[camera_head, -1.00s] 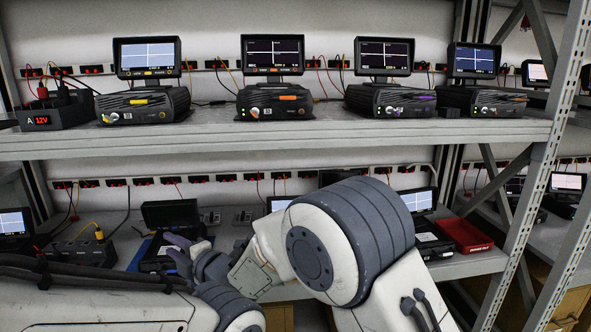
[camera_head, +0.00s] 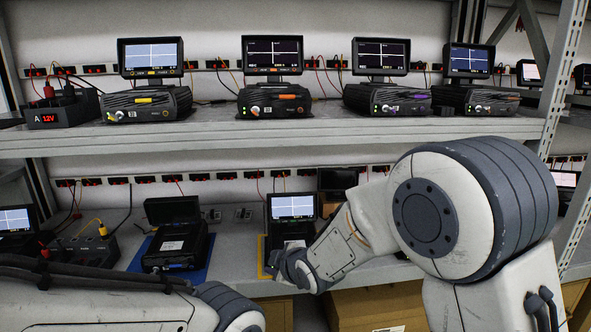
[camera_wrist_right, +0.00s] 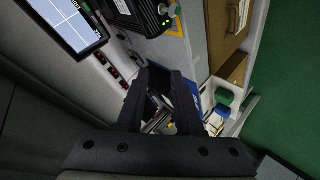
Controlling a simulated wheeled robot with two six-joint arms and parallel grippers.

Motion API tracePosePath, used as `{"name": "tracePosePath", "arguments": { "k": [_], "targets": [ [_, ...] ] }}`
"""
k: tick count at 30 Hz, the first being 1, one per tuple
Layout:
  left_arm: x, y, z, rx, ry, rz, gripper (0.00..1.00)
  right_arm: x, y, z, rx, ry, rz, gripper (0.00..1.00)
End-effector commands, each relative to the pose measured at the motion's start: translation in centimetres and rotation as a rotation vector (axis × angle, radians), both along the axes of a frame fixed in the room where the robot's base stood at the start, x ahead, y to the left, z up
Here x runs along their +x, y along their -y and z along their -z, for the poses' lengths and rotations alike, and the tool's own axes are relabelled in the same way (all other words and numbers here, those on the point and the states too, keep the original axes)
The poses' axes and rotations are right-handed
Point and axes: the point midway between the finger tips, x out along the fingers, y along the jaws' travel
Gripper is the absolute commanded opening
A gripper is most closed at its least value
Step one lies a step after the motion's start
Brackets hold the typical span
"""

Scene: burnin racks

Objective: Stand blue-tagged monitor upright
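On the lower shelf in the head view, a black unit (camera_head: 176,246) rests on a blue mat (camera_head: 203,272). A dark monitor panel (camera_head: 172,209) sits at its back, with no lit picture showing; I cannot make out its exact tilt or a blue tag. My right gripper (camera_head: 285,268) is right of this unit, apart from it, in front of the neighbouring unit. In the right wrist view the fingers (camera_wrist_right: 160,82) stand apart with nothing clearly held; part of the blue mat (camera_wrist_right: 192,93) shows beyond. My left gripper is outside the view.
A neighbouring unit with a lit, upright monitor (camera_head: 292,206) stands on a yellow mat (camera_head: 262,258), close to my right gripper. The upper shelf (camera_head: 300,135) carries several units with lit monitors. A black supply box (camera_head: 88,250) with cables is left of the blue mat.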

Motion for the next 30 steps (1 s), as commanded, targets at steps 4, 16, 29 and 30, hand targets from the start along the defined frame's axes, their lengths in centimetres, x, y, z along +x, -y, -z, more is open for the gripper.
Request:
{"name": "tracePosePath", "arguments": {
  "k": [4, 16, 29, 30],
  "targets": [
    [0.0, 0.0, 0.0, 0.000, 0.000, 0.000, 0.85, -3.9, 10.1, 2.5, 0.092, -0.287, 0.359, 0.35],
    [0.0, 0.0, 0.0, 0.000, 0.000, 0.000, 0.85, -14.9, 20.8, 5.8, 0.265, -0.685, 0.948, 0.35],
    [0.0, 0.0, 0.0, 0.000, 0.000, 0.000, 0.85, -22.0, 21.1, 6.0, 0.311, -0.873, 1.162, 0.35],
    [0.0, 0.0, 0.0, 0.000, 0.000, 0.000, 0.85, -22.3, 20.4, 5.8, 0.299, -0.881, 1.143, 0.35]
  ]
}}
